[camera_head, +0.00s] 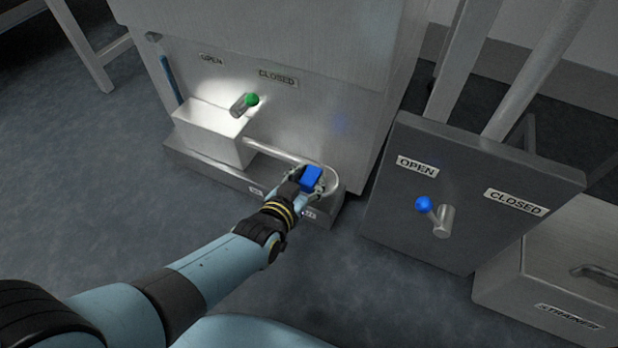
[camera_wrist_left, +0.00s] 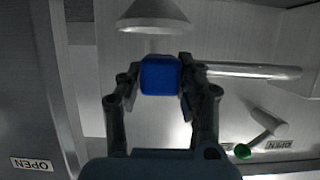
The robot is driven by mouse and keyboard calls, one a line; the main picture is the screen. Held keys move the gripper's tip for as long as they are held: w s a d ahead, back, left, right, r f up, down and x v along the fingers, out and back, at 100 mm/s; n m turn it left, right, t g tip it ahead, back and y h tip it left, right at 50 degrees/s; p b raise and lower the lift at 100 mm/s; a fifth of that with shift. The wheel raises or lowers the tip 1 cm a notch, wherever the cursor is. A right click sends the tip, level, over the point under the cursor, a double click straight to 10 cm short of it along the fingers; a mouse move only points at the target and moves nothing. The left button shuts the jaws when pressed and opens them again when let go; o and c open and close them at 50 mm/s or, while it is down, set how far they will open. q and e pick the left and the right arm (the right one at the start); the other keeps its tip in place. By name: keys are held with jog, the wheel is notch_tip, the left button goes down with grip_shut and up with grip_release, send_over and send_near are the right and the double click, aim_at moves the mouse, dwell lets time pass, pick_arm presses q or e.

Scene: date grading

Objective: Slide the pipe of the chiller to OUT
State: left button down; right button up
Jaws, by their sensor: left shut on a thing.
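The chiller's metal pipe (camera_head: 275,152) runs from a pale box to the right along a low ledge; it also shows in the wrist view (camera_wrist_left: 255,71). A blue block (camera_head: 312,178) sits at the pipe's right end, and it fills the space between the fingers in the wrist view (camera_wrist_left: 160,75). My left gripper (camera_head: 306,182) is shut on this blue block. Small labels (camera_head: 256,190) on the ledge front are too small to read surely; one lies near my gripper. My right gripper is not in view.
A green-knobbed lever (camera_head: 250,100) stands on the chiller panel above, between OPEN and CLOSED signs. To the right are a grey panel (camera_head: 480,160) with a blue-knobbed lever (camera_head: 425,204) and a box marked STRAINER (camera_head: 510,285). Floor is clear at left.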

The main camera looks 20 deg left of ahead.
pick_arm(q)
jog(key=shift+s+d, duration=0.1)
jog(key=shift+d, duration=0.15)
jog(key=c, duration=1.2)
grip_release()
jog(key=shift+d, duration=0.1)
jog(key=shift+o, duration=0.2)
jog(key=v, duration=1.2)
